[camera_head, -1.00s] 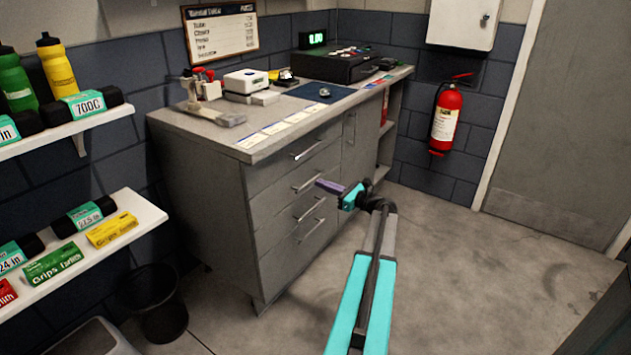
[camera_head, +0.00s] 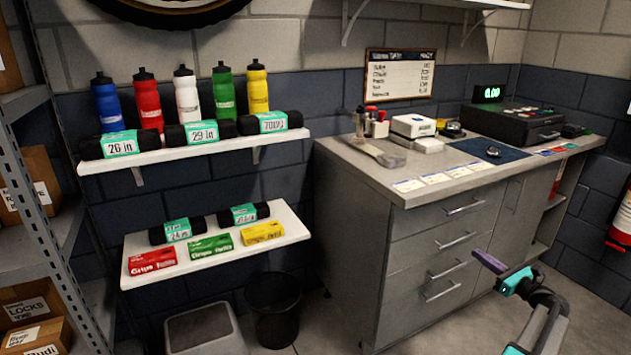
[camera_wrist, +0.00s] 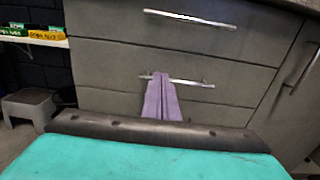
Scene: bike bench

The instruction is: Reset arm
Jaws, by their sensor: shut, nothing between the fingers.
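My gripper (camera_head: 490,262) has purple fingers and is at the lower right of the head view, in front of the grey cabinet's drawers. The fingers are shut together with nothing between them. In the wrist view the purple fingers (camera_wrist: 161,98) point forward at the drawer fronts (camera_wrist: 200,60), overlapping a drawer handle in the picture. I cannot tell whether they touch it. My teal and grey arm folds up from the lower right corner of the head view.
The cabinet (camera_head: 350,200) carries a cash register (camera_head: 515,125) and small items. Wall shelves (camera_head: 200,155) at left hold bottles and boxes. A black bin (camera_head: 275,310) and a grey stool (camera_head: 203,330) stand below. A storage rack (camera_head: 40,220) is far left.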

